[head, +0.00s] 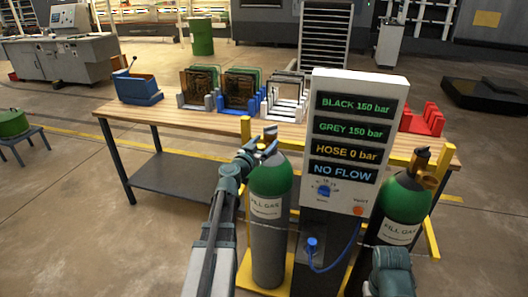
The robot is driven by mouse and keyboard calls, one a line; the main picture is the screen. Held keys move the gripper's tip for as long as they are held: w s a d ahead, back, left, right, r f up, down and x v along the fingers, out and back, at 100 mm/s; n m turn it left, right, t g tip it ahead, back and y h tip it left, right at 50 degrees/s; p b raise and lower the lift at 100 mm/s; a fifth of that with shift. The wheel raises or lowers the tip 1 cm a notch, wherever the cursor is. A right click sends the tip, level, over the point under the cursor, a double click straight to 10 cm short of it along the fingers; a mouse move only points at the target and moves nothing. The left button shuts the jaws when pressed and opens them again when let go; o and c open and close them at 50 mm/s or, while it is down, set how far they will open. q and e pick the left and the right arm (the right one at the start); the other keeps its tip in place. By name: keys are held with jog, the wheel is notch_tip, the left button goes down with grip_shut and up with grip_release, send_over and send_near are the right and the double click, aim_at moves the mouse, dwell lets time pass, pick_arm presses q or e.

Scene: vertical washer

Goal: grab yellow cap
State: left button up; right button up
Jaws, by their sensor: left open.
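No clearly yellow cap can be made out.
A white display panel (352,140) stands between the cylinders, reading hose 0 bar and no flow, with a blue knob and hose. Yellow frame rails surround the cylinders. Floor at left is mostly clear.

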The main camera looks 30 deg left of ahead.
pick_arm(q)
jog(key=shift+s+a, duration=0.1)
jog(key=shift+s, duration=0.05)
grip_shut()
jog(key=shift+r, duration=0.2)
